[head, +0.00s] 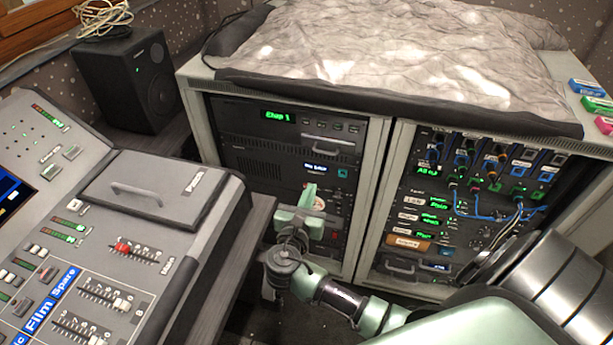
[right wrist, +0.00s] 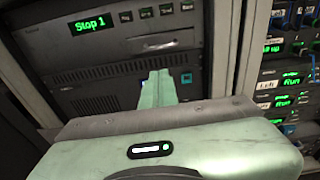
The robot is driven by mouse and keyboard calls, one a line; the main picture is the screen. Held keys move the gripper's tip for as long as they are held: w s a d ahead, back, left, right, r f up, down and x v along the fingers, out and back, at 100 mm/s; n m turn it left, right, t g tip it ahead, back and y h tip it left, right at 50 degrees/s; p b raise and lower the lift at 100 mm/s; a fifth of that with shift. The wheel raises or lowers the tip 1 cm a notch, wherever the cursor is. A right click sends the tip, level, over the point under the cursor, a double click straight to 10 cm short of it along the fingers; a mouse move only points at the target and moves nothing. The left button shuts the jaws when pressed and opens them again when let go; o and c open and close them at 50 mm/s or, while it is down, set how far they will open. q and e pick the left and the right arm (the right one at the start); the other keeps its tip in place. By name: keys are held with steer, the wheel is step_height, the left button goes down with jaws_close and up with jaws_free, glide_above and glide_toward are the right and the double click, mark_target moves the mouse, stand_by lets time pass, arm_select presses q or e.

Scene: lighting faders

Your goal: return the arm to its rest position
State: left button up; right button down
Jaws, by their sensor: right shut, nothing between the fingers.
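My right gripper (head: 309,193) is in front of the left equipment rack (head: 240,150), to the right of the mixing console (head: 195,230). Its pale green fingers are together and hold nothing. In the right wrist view the shut fingers (right wrist: 157,88) point at the rack's front panels; I cannot tell how far off they are. My right arm (head: 345,298) comes in from the lower right. My left gripper does not show in either view.
The console has a red fader (head: 122,248) and several white-capped faders (head: 120,304). A second rack (head: 395,200) with blue cables stands on the right. A crumpled grey cover (head: 400,55) lies across the top. A black speaker (head: 128,80) stands behind the console.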

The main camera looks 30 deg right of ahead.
steer(key=s+a+f+m+g+y, duration=0.2)
steer(key=s+f+m+g+y, duration=0.15)
steer(key=s+m, duration=0.35)
steer(key=s+a+f+m+g+y, duration=0.2)
steer(key=s+f+m+y, duration=0.15)
steer(key=s+m, duration=0.35)
steer(key=s+a+r+m+g+y, duration=0.1)
steer(key=s+a+m+g+y, duration=0.1)
steer(key=s+a+m+y, duration=0.55)
steer(key=s+f+m+g+h, duration=0.1)
steer(key=s+f, duration=0.1)
steer(key=f, duration=1)
steer(key=s+f+m+h, duration=0.1)
steer(key=s+f+m, duration=0.15)
steer(key=f, duration=1.05)
steer(key=s+d+f+n+g, duration=0.1)
steer(key=s+d+f, duration=0.1)
steer(key=s+f, duration=1.4)
steer(key=shift+s+f, duration=0.15)
steer(key=shift+s, duration=0.55)
steer(key=shift+d+g, duration=0.1)
steer(key=shift+g, duration=0.15)
